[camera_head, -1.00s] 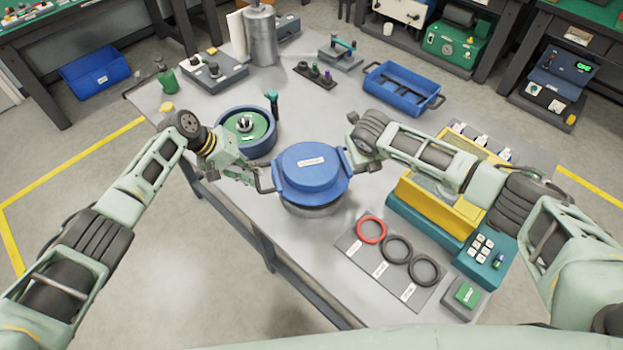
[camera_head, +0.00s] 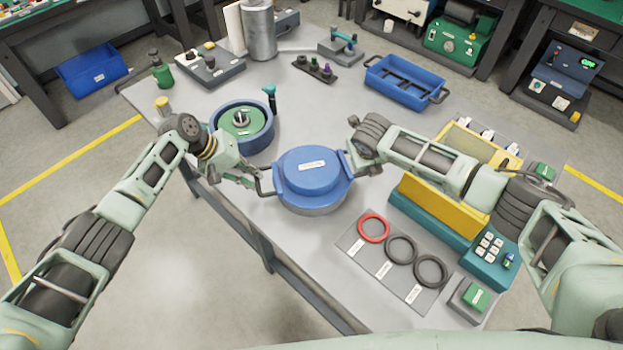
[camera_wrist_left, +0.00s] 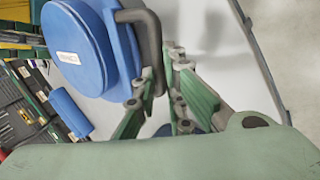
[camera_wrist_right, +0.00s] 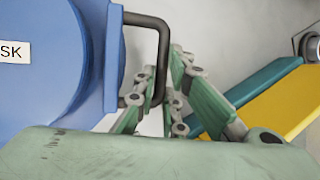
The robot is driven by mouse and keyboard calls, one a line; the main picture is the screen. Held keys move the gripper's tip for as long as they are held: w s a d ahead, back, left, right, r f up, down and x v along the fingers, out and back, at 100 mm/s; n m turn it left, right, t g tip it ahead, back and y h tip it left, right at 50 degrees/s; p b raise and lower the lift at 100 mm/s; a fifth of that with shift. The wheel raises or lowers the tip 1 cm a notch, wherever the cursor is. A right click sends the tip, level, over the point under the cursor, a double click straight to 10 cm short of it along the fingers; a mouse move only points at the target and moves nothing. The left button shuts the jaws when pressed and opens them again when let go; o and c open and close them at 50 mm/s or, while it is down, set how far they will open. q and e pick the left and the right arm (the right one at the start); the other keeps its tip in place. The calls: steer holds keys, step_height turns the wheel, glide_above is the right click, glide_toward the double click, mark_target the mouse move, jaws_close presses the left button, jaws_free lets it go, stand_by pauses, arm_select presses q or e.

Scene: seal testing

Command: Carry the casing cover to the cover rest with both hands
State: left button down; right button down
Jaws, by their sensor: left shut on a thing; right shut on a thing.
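The casing cover (camera_head: 312,172) is a blue disc with a white label and a dark bar handle on each side. My left gripper (camera_head: 257,184) is shut on its left handle, which shows in the left wrist view (camera_wrist_left: 148,40). My right gripper (camera_head: 352,160) is shut on its right handle, seen in the right wrist view (camera_wrist_right: 160,45). The cover is held level, directly over a round grey base (camera_head: 312,209), probably the cover rest. Only the base's front edge shows; I cannot tell whether the two touch.
The blue casing (camera_head: 263,135) with a green inside stands behind left. A mat (camera_head: 352,240) with one red and two black rings lies front right. A yellow and teal fixture (camera_head: 440,207) is close to my right arm. A blue tray (camera_head: 405,78) stands behind.

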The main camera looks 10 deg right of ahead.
arm_select(q)
steer(key=shift+f, duration=0.25)
arm_select(e)
steer(key=shift+a+f, duration=0.1)
steer(key=shift+f, duration=0.25)
arm_select(q)
steer(key=c, duration=2.2)
jaws_free()
steer(key=shift+r, duration=0.1)
arm_select(e)
steer(key=c, duration=2.2)
jaws_free()
steer(key=shift+s+r, duration=0.1)
arm_select(q)
steer(key=o, duration=0.4)
steer(key=shift+s, duration=0.1)
arm_select(e)
steer(key=o, duration=0.4)
steer(key=shift+r, duration=0.1)
steer(key=shift+s+r, duration=0.2)
steer(key=shift+r, duration=0.3)
arm_select(q)
steer(key=v, duration=1.2)
arm_select(e)
steer(key=v, duration=1.1)
steer(key=shift+f, duration=0.1)
arm_select(q)
steer(key=shift+o, duration=0.4)
